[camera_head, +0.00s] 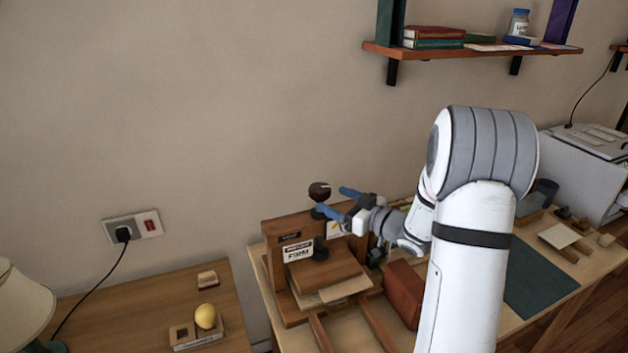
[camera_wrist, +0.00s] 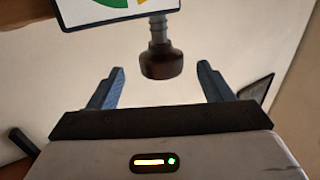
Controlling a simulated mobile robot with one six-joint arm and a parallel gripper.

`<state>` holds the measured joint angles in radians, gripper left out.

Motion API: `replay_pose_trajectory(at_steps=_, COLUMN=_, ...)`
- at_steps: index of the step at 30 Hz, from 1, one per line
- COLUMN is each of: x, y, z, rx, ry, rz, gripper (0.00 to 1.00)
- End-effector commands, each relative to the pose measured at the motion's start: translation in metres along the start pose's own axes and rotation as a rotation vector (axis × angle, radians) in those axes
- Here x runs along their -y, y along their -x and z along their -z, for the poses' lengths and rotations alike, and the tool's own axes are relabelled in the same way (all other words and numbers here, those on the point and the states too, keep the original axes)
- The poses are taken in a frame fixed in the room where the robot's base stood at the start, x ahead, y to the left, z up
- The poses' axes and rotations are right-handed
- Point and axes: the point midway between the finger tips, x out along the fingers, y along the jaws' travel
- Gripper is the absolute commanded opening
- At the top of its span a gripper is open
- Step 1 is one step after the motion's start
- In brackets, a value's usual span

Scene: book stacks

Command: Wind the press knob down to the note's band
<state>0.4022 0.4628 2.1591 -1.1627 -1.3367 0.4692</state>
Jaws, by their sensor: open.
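The wooden press (camera_head: 283,270) stands on the workbench, with a dark round knob (camera_head: 319,191) on top of its upright screw. A white note reading "FIRM" (camera_head: 298,251) is fixed to the press front; its smaller print is unreadable. My gripper (camera_head: 331,200) comes in from the right with its blue fingers spread near the knob and screw top. In the wrist view, the knob (camera_wrist: 161,63) and threaded screw show between the fingertips, with a gap on each side. A card with a coloured dial (camera_wrist: 115,8) is partly cut off at the top there.
A red-brown block (camera_head: 403,293) and a green mat (camera_head: 539,278) lie on the workbench (camera_head: 497,325) right of the press. A side table (camera_head: 148,308) at left holds a yellow ball (camera_head: 205,316). A wall shelf (camera_head: 480,52) hangs above. The wall above the press is clear.

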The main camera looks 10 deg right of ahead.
Motion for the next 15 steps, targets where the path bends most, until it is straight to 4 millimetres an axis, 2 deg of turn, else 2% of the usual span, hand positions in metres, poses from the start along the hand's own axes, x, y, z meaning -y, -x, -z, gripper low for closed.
replay_pose_trajectory(at_steps=5, x=0.001, y=-0.016, z=0.002, rx=-0.011, ry=-0.005, rz=0.015, gripper=0.73)
replay_pose_trajectory(at_steps=15, x=0.0, y=-0.065, z=0.003, rx=-0.01, ry=-0.004, rz=0.009, gripper=0.73)
